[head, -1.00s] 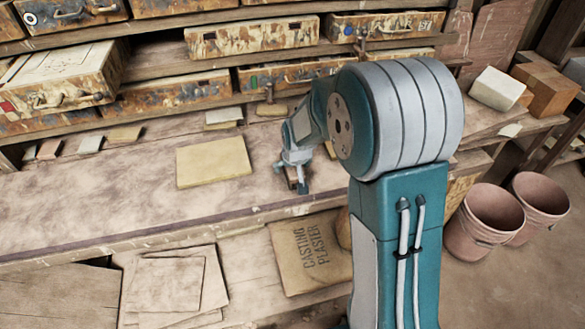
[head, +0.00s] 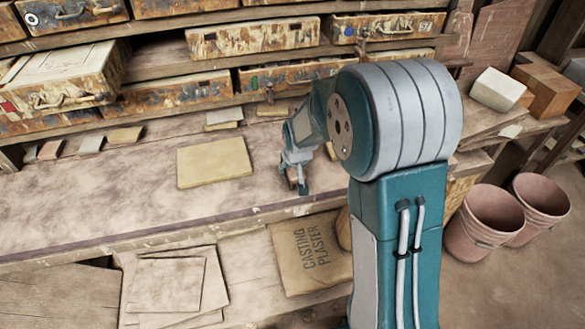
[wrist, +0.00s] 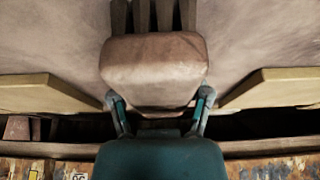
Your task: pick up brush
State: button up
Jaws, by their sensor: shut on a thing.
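The brush (wrist: 153,62) fills the upper middle of the wrist view. It has a pinkish-brown block-like body with several dark strips reaching away from it at the top edge. My gripper (wrist: 160,104) has a finger at each side of the body and is shut on it. In the head view my gripper (head: 298,182) is low over the front part of the workbench (head: 90,205), right of a yellowish slab. The brush is mostly hidden there by the fingers. I cannot tell whether it is clear of the bench top.
The yellowish slab (head: 214,162) lies on the bench to the left. Small tiles (head: 125,135) line the back. Drawers and boxes (head: 252,37) fill the shelves behind. A casting plaster bag (head: 310,255) sits below the bench. Pink buckets (head: 488,222) stand at right. The bench's left part is clear.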

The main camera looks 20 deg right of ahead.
jog(key=shift+r, duration=0.45)
notch_tip(320, 180, up, 3)
jog(key=s+r, duration=0.2)
jog(key=r, duration=0.1)
jog(key=s+r, duration=0.3)
jog(key=shift+s, duration=0.25)
jog(key=s+r, duration=0.3)
jog(key=s, duration=0.5)
jog(key=shift+s+r, duration=0.25)
